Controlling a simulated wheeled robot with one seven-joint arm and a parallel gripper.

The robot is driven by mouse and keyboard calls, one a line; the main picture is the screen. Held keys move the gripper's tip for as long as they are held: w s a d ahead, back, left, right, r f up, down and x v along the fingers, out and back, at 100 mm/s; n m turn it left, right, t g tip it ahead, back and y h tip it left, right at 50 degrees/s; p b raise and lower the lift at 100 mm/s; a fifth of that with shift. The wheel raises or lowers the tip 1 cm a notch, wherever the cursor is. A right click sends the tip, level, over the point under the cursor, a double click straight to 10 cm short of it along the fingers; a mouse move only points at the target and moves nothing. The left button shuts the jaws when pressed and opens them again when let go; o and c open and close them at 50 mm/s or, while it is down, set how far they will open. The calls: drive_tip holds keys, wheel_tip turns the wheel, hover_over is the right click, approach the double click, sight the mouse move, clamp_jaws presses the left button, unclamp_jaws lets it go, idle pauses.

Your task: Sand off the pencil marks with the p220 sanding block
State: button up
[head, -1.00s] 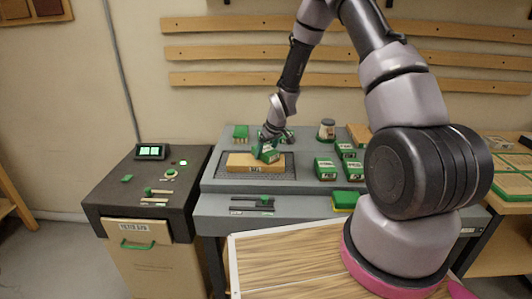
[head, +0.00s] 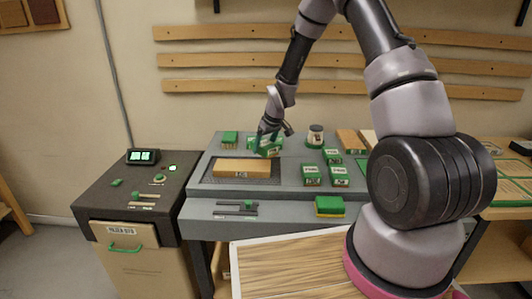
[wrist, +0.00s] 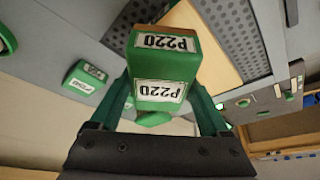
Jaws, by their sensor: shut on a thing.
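My gripper (head: 270,132) is shut on the green P220 sanding block (wrist: 165,62). The block shows between the two fingers in the wrist view, with P220 labels on two faces. In the head view the held block (head: 266,150) is behind the right end of the tan wooden board (head: 238,167). The board lies on the dark perforated mat (head: 205,178) and also shows beside the block in the wrist view (wrist: 222,42). I cannot make out pencil marks on the board. Whether the held block touches the bench is unclear.
Several other green labelled blocks (head: 311,176) stand right of the board. A jar (head: 315,136) stands at the back. A green-and-yellow block (head: 330,206) and a slider fixture (head: 236,209) are at the front. A dark console (head: 130,190) with a lit display stands left.

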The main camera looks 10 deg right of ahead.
drive_tip(key=shift+r, duration=1.6)
